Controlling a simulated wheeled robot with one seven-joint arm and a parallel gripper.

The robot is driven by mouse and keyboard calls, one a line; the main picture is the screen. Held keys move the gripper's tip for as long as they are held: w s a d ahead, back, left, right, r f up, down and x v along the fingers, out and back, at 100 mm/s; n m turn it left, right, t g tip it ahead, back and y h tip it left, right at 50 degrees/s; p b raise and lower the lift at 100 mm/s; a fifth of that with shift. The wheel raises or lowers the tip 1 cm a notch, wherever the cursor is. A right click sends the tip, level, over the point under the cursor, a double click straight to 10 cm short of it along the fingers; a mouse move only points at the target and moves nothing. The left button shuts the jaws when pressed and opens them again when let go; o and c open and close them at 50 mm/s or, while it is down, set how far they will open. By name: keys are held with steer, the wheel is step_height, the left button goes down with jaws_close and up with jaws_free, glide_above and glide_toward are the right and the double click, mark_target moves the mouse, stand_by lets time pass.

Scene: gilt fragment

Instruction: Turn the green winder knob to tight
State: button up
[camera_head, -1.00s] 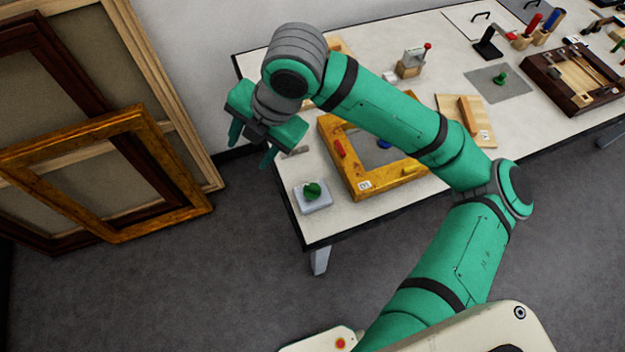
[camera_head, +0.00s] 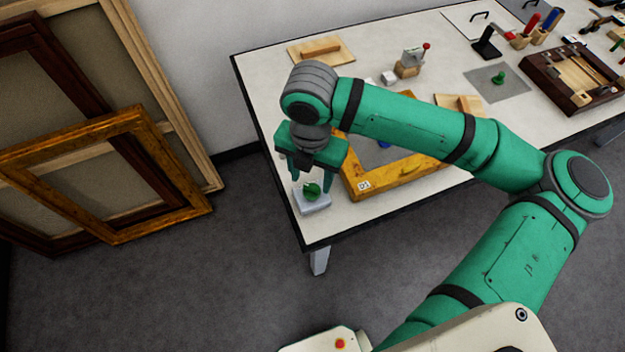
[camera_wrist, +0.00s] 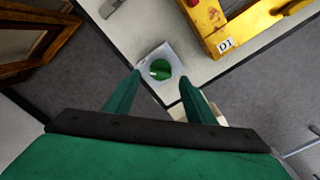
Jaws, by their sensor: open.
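The green winder knob (camera_head: 312,191) sits on a pale square base (camera_head: 314,206) at the table's near left corner. It also shows in the wrist view (camera_wrist: 160,68), with a light mark on its left part. My gripper (camera_head: 311,186) is open and points down over the knob. In the wrist view its two fingers (camera_wrist: 160,84) stand apart, left and right of the knob's near side, with the knob visible between and beyond their tips. No contact is visible. Any marking for tight is too small to read.
A gilt frame (camera_head: 400,174) with a small label lies right of the knob, close to my gripper. The table's (camera_head: 345,222) front and left edges are near the knob. Large picture frames (camera_head: 140,125) lean on the wall at left. A second green knob (camera_head: 498,78) stands farther right.

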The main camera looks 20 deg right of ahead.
mark_target(312, 190)
steer(key=shift+d+f, duration=0.1)
steer(key=shift+f, duration=1.35)
steer(key=c, duration=1)
steer(key=shift+w+m, duration=0.1)
steer(key=shift+m, duration=1.2)
steer(key=shift+c, duration=0.2)
steer(key=shift+m, duration=0.3)
steer(key=o, duration=1)
steer(key=shift+o, duration=0.2)
steer(key=shift+r, duration=0.15)
